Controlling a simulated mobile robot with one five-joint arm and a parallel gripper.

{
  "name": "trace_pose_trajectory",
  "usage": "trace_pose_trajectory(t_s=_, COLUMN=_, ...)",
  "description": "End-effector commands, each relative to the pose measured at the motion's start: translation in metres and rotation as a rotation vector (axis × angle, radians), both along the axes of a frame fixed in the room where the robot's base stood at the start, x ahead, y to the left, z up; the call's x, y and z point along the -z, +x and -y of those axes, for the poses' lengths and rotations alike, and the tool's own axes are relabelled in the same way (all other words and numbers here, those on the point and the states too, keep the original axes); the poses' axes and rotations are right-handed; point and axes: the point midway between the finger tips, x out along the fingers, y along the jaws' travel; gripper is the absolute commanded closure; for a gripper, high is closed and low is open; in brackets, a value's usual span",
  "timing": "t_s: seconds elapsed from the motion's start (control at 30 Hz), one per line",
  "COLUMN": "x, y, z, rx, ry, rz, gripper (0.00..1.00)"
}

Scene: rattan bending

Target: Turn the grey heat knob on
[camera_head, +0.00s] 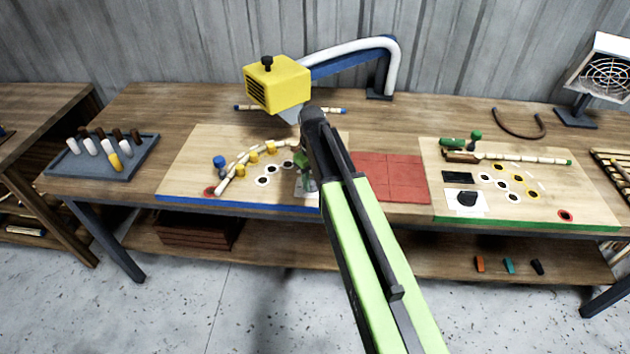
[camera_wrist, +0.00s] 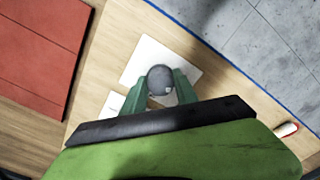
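The grey heat knob (camera_wrist: 160,79) is round and sits on a white plate (camera_wrist: 140,62) on the blue-edged wooden board (camera_head: 185,170). My gripper (camera_wrist: 160,82) is down at the knob, with one green finger on its left and one on its right. Both fingers lie close against the knob's sides; whether they press on it cannot be told. In the head view my gripper (camera_head: 306,176) is low over the right part of this board, and my arm and gripper hide the knob there.
A yellow heater box (camera_head: 278,84) hangs on a blue arm above the board. A bent pale cane (camera_head: 243,163) lies among yellow pegs to the left. A red tiled mat (camera_head: 390,176) is to the right, then a green-edged board (camera_head: 590,205) with a black knob (camera_head: 467,198).

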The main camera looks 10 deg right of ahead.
Motion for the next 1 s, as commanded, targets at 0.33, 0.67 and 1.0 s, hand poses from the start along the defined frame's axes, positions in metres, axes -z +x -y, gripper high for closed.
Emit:
trace_pose_trajectory(t_s=0.33, x=0.000, y=0.000, z=0.002, rx=0.004, ry=-0.002, rz=-0.001, gripper=1.00)
trace_pose_trajectory(t_s=0.67, x=0.000, y=0.000, z=-0.002, rx=0.130, ry=0.000, rz=0.000, gripper=1.00)
trace_pose_trajectory(t_s=1.0, x=0.000, y=0.000, z=-0.003, rx=0.432, ry=0.002, rz=0.002, gripper=1.00)
